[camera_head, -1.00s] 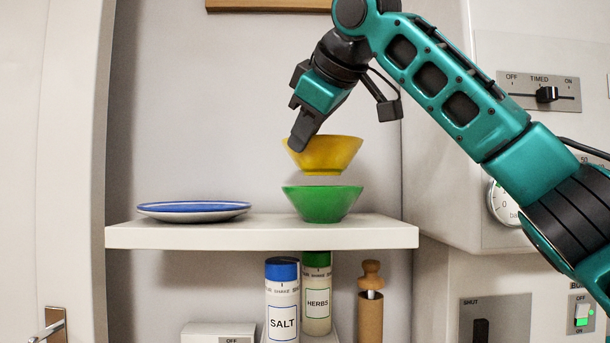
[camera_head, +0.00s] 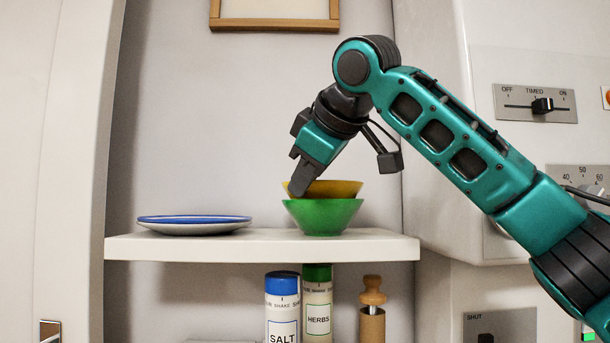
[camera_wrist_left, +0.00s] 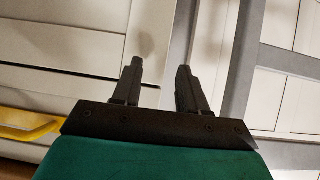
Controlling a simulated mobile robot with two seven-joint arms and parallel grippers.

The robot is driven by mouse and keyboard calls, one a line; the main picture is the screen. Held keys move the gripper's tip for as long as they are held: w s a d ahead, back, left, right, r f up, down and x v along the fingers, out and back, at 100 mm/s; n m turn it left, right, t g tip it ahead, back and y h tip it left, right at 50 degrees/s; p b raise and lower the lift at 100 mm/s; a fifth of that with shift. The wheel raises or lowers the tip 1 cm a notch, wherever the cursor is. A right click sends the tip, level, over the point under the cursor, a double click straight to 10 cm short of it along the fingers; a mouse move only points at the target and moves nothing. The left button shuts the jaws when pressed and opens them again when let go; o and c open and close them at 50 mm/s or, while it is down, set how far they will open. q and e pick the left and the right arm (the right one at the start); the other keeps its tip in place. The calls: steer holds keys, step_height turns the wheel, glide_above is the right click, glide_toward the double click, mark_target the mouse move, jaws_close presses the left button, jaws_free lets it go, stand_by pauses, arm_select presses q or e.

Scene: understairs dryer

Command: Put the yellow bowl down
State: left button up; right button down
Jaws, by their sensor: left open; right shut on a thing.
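The yellow bowl (camera_head: 335,188) is nested in the green bowl (camera_head: 322,215) in the head view, with only its upper part showing above the green rim. The green bowl stands upright on the white shelf (camera_head: 190,247). My right gripper (camera_head: 296,188) is shut on the yellow bowl at its left rim; its fingertips are at the rim of the green bowl. Whether the yellow bowl rests fully on the green one is hidden. My left gripper (camera_wrist_left: 158,85) is open and empty in the left wrist view, away from the bowls.
A blue and white plate (camera_head: 195,226) lies on the shelf left of the bowls. Below the shelf stand a salt shaker (camera_head: 282,310), a herbs shaker (camera_head: 317,305) and a wooden-topped mill (camera_head: 372,310). A panel with a slider (camera_head: 537,104) is at the right.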

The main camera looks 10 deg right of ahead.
steer(key=c, duration=1.1)
jaws_free()
steer(key=shift+f, duration=0.25)
steer(key=shift+c, duration=0.2)
steer(key=shift+r, duration=0.1)
steer(key=shift+r, duration=0.35)
steer(key=p+v, duration=0.1)
steer(key=v, duration=1.1)
steer(key=shift+r, duration=0.3)
